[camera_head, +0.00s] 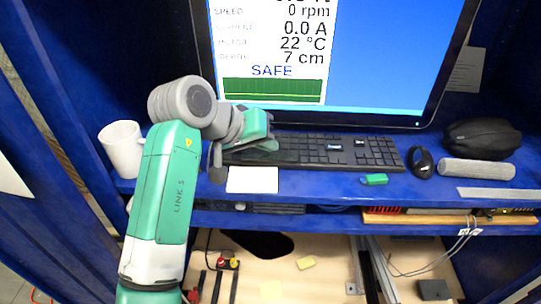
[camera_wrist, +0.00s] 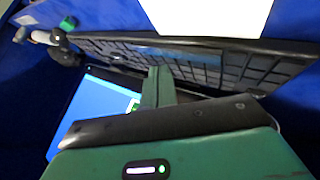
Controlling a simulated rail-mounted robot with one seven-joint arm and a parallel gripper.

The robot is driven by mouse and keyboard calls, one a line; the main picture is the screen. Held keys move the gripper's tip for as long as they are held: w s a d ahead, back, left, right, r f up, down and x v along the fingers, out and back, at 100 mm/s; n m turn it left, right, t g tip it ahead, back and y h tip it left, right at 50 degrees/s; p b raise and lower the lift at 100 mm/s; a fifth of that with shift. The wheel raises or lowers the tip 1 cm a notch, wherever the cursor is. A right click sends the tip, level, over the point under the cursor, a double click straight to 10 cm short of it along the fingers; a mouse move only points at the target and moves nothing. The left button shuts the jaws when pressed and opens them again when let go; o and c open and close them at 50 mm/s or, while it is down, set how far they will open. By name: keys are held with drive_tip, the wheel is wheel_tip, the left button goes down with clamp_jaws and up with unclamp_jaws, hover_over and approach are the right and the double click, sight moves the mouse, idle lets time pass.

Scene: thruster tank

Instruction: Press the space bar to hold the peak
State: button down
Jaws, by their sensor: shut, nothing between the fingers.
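The black keyboard (camera_head: 335,151) lies on the blue desk, below the monitor. My gripper (camera_head: 271,146) is over its left part and hides some keys there. In the wrist view the shut green fingers of my gripper (camera_wrist: 155,88) point at the keyboard (camera_wrist: 250,62), with nothing held between them. The space bar is not clearly told apart from the other keys; it would lie in the row along the front edge. I cannot tell whether the fingertips touch a key. The monitor (camera_head: 385,55) shows 0 rpm, 0.0 A, 22 °C, 7 cm and SAFE.
A white paper (camera_head: 252,179) lies in front of the keyboard. A white mug (camera_head: 122,149) stands at the left. A black mouse (camera_head: 420,162), a small green object (camera_head: 374,179), a grey cylinder (camera_head: 477,169) and a black pouch (camera_head: 482,137) lie to the right.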

sight(266, 159)
drive_tip(key=shift+f, duration=0.1)
idle(0.4)
drive_tip(key=shift+f, duration=0.35)
drive_tip(key=shift+f+p, duration=0.3)
drive_tip(key=shift+f, duration=0.05)
idle(0.6)
drive_tip(key=shift+r+p, duration=0.75)
drive_tip(key=shift+p, duration=0.15)
wheel_tip(266, 159, up, 5)
drive_tip(key=p, duration=0.4)
idle(0.6)
